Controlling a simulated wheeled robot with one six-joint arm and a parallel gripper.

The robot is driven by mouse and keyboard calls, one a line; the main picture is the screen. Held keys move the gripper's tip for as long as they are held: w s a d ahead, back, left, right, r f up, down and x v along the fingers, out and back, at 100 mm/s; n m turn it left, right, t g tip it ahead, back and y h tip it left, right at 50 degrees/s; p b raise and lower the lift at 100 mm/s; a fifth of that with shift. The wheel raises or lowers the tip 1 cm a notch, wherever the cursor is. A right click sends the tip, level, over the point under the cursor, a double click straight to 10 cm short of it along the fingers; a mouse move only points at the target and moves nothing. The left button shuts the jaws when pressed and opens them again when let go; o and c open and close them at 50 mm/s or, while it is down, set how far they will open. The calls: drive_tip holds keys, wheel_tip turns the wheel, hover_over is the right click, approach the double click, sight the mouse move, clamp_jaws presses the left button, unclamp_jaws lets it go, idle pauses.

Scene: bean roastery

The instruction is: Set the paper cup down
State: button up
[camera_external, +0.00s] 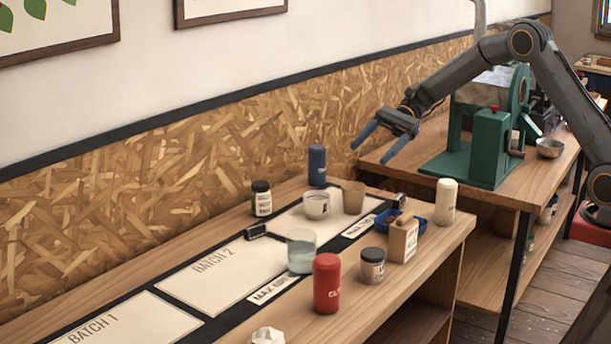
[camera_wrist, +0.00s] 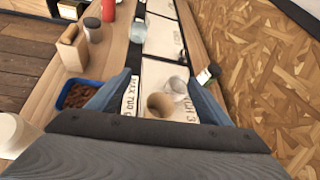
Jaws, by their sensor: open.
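The tan paper cup (camera_external: 353,198) stands upright on the far pale panel of the bench, just right of a whitish cup (camera_external: 316,206). In the wrist view the paper cup (camera_wrist: 160,104) shows its open mouth, between and beyond my fingers, with the whitish cup close beside it. My gripper (camera_external: 372,152) is open, with two blue fingers spread wide. It is empty and up in the air above the far end of the bench, apart from the cup. The fingers also frame the wrist view (camera_wrist: 160,77).
A blue tray of beans (camera_wrist: 76,96), a cream cylinder (camera_external: 445,202) and a tan carton (camera_external: 403,240) stand right of the cup. A glass (camera_external: 301,252), red bottle (camera_external: 327,284) and dark jar (camera_external: 372,266) stand nearer. The BATCH 2 panel (camera_external: 215,270) is largely clear.

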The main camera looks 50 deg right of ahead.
drive_tip(key=w+d+m+t+y, duration=0.1)
drive_tip(key=d+m+t, duration=0.2)
drive_tip(key=d+m, duration=0.15)
approach(346, 201)
drive_tip(key=shift+w+d+f, duration=0.2)
drive_tip(key=shift+d+f, duration=0.1)
drive_tip(key=shift+d, duration=0.35)
drive_tip(key=shift+w+a+f, duration=0.15)
drive_tip(key=shift+a+f, duration=0.15)
drive_tip(key=shift+a, duration=0.15)
drive_tip(key=p+x, duration=0.1)
drive_tip(key=x, duration=0.1)
drive_tip(key=p+x, duration=0.1)
drive_tip(key=x, duration=0.3)
drive_tip(key=shift+a+r+p, duration=0.2)
drive_tip(key=shift+a+p, duration=0.2)
drive_tip(key=shift+a, duration=0.05)
drive_tip(key=c, duration=1.1)
drive_tip(key=shift+c, duration=0.2)
